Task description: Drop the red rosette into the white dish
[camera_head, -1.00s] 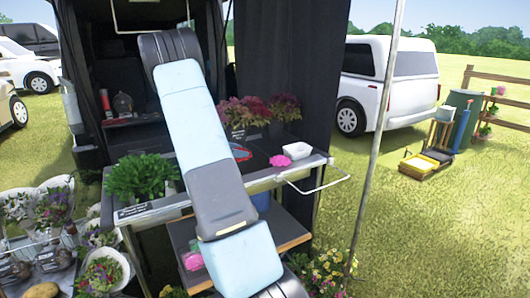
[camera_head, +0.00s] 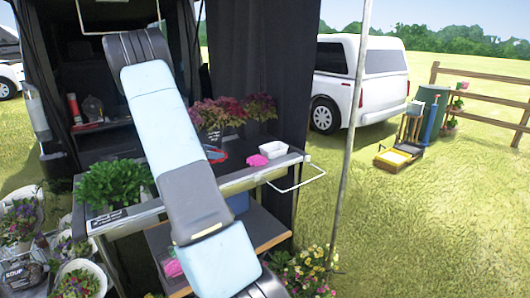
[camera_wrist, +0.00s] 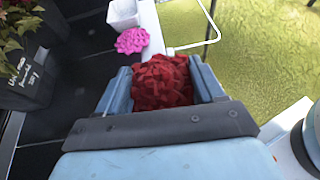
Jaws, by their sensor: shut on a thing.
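The red rosette (camera_wrist: 162,82) sits between the two fingers of my gripper (camera_wrist: 163,78) in the wrist view, and the gripper is shut on it. The white dish (camera_wrist: 123,14) shows beyond the gripper at the top of the wrist view, partly cut off by the frame. In the head view the white dish (camera_head: 273,149) stands at the right end of the table top. The gripper and the red rosette are apart from the dish. In the head view my arm hides the gripper and the rosette.
A pink rosette (camera_wrist: 132,41) lies beside the dish; it also shows in the head view (camera_head: 257,160). A white rail (camera_head: 300,178) sticks out at the table's right end. Potted red-leaved plants (camera_head: 215,113) stand behind, and a green plant (camera_head: 115,184) at the left.

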